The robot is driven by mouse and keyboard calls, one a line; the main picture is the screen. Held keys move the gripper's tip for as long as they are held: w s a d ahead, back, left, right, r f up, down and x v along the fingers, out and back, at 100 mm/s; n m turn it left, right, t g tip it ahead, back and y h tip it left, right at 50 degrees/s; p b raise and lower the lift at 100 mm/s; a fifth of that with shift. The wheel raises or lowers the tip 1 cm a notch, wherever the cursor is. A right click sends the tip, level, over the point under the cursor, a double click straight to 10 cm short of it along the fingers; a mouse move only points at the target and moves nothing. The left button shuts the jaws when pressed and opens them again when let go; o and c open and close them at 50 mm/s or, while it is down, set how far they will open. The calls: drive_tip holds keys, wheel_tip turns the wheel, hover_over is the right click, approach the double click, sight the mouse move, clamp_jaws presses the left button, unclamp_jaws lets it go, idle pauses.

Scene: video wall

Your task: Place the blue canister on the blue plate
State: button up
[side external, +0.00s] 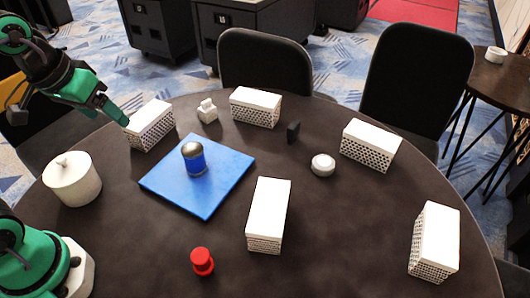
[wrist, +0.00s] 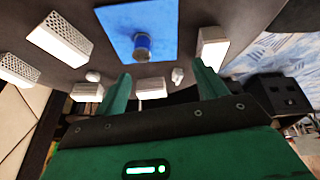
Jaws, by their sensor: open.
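My gripper (side external: 122,120) is raised beyond the plate's back-left side, near a white box, apart from the canister. In the wrist view, the canister (wrist: 142,46) rests on the plate (wrist: 112,22) at the top of the picture. The green fingers of my gripper (wrist: 163,85) are spread wide with nothing between them.
White perforated boxes (side external: 255,107) stand around the round dark table (side external: 340,240). A white lidded pot (side external: 72,180) is at left, a red knob-topped object (side external: 202,262) in front.

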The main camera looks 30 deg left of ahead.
drive_tip(key=shift+s+a+m+t, duration=0.25)
drive_tip(key=shift+s+m, duration=0.2)
drive_tip(key=shift+s, duration=0.4)
drive_tip(key=shift+s+a+m+t, duration=0.25)
drive_tip(key=shift+s+m, duration=0.2)
drive_tip(key=shift+s, duration=0.35)
